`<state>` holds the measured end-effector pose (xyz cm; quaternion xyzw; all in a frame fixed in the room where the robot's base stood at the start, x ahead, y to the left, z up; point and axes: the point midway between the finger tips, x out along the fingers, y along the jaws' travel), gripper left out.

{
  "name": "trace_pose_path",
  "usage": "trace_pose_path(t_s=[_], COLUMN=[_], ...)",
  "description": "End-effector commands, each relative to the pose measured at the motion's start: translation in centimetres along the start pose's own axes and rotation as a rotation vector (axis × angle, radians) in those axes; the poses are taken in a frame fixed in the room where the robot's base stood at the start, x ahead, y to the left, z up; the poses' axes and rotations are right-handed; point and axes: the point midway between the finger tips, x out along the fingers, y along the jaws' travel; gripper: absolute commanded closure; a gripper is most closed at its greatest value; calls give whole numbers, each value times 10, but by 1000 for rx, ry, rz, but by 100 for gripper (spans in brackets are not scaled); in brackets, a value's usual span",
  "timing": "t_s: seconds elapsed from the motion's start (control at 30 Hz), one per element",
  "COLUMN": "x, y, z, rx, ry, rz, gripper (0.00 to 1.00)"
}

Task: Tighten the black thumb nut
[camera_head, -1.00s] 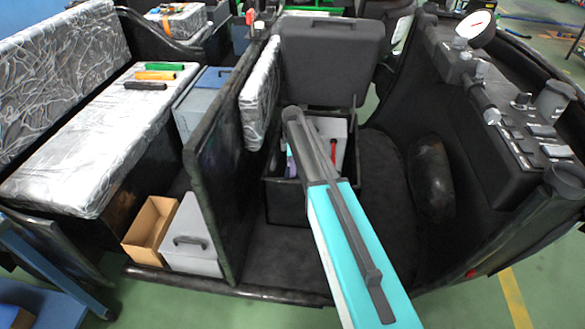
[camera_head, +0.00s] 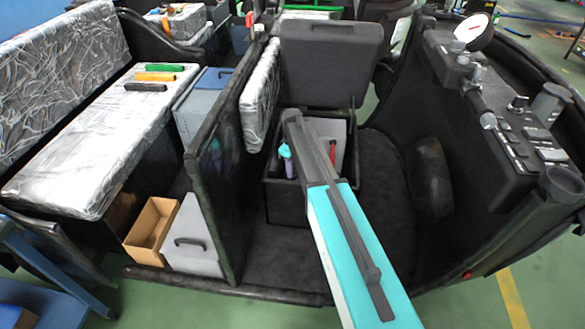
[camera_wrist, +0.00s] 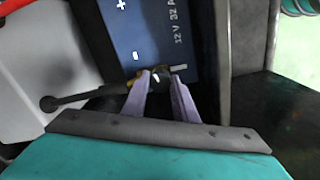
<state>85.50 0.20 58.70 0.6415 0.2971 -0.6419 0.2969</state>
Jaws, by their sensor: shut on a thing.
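In the wrist view my gripper (camera_wrist: 164,75) has its two purple fingers shut on a small black piece, which I take to be the black thumb nut (camera_wrist: 160,79). White marks show on or beside it. The nut sits at the edge of a dark blue battery (camera_wrist: 150,35) marked "12 V", beside a brass-coloured terminal part (camera_wrist: 133,79). The fingers hide much of the nut and whatever is under it. In the head view my gripper (camera_head: 290,174) shows in teal and purple, down inside the open black box. The nut cannot be made out there.
The black box (camera_head: 284,206) has its lid (camera_head: 330,60) raised behind it. A red piece (camera_head: 332,152) and a grey panel stand inside. In the wrist view a black rod with a round end (camera_wrist: 48,103) lies left of my fingers, and a dark wall (camera_wrist: 250,50) stands right.

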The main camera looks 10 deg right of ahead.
Motion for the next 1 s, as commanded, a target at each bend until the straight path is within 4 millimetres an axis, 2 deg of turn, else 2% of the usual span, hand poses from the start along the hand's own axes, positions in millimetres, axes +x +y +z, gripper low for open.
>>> trace_pose_path(t_s=[1.0], x=[-1], y=[2], z=[1], rx=[951], ry=[1], rz=[2], gripper=[96])
